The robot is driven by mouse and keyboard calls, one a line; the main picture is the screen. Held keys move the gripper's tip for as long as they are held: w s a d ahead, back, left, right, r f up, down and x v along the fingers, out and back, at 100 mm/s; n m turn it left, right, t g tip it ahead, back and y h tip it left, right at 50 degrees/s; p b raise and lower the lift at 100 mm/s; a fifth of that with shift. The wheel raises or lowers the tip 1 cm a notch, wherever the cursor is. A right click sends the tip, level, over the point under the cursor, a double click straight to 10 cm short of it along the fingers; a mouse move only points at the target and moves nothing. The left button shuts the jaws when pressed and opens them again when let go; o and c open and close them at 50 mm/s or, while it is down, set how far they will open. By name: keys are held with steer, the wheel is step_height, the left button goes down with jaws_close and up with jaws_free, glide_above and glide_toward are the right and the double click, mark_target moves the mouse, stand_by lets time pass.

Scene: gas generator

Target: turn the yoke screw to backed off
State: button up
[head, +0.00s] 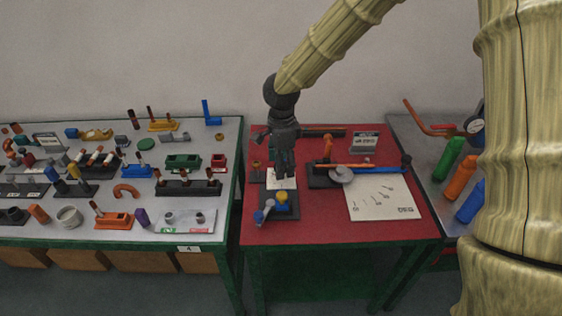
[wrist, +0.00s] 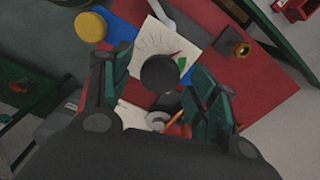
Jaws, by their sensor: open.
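A dark round knob (wrist: 160,73), which appears to be the yoke screw's head, shows in the wrist view in front of a white card (wrist: 172,45) with fanned lines and a green mark. My gripper (head: 284,172) points down over the red table, above this card. Its fingers are open, one on each side of the knob in the wrist view, with no clear contact. In the head view my gripper hides the knob. The knob's turn angle cannot be told.
Near my gripper stand a yellow knob (head: 282,197) on a dark base with a blue part, and a brass-coloured nut (wrist: 241,49) on a plate. An orange-handled tool (head: 345,166) and a white sheet (head: 384,198) lie to the right. A crowded grey table (head: 226,180) is left.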

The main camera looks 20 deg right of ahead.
steer(key=c, duration=1)
steer(key=shift+n, duration=0.4)
steer(key=n+p, duration=0.1)
steer(key=n, duration=0.3)
steer(key=shift+r, duration=0.1)
steer(key=n+p, duration=0.2)
steer(key=n, duration=0.3)
steer(key=n+p, duration=0.1)
steer(key=n, duration=0.3)
steer(key=n+p, duration=0.1)
steer(key=n, duration=0.2)
steer(key=shift+n, duration=0.3)
steer(key=n+p, duration=0.1)
steer(key=n, duration=0.5)
steer(key=shift+w+p, duration=0.1)
steer(key=shift+p, duration=0.2)
steer(key=shift+n, duration=0.4)
